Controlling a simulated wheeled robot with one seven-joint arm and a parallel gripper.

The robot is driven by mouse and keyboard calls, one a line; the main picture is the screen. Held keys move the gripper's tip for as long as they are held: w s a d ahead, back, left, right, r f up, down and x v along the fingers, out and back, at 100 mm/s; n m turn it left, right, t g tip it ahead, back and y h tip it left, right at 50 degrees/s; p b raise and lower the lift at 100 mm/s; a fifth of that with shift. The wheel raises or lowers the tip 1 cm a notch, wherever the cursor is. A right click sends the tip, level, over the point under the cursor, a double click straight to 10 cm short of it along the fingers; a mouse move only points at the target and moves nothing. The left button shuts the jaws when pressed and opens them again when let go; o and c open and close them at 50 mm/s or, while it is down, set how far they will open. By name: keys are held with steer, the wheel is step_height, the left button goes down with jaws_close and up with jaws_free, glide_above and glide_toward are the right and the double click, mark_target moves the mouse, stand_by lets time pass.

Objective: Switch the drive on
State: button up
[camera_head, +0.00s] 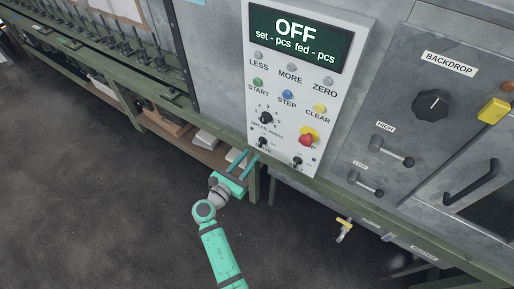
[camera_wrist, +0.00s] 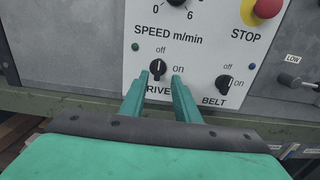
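The black DRIVE knob (camera_wrist: 158,67) is on the lower left of the white control panel (camera_wrist: 215,50), and it also shows in the head view (camera_head: 263,142). Its pale mark appears to point up toward "off"; "on" is printed to its right. My green gripper (camera_wrist: 159,78) is open and empty, with one fingertip on each side just below the knob in the wrist view. In the head view my gripper (camera_head: 250,155) is at the panel's lower left edge; contact cannot be told. The display (camera_head: 298,37) reads OFF.
The black BELT knob (camera_wrist: 224,84) is to the right of the DRIVE knob. Above are the speed dial (camera_head: 266,118) and red STOP button (camera_head: 306,139). A green bench rail (camera_wrist: 60,102) runs below the panel. HIGH and LOW levers stand further right.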

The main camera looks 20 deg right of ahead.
mark_target(260, 144)
steer(key=shift+x, duration=3)
jaws_close()
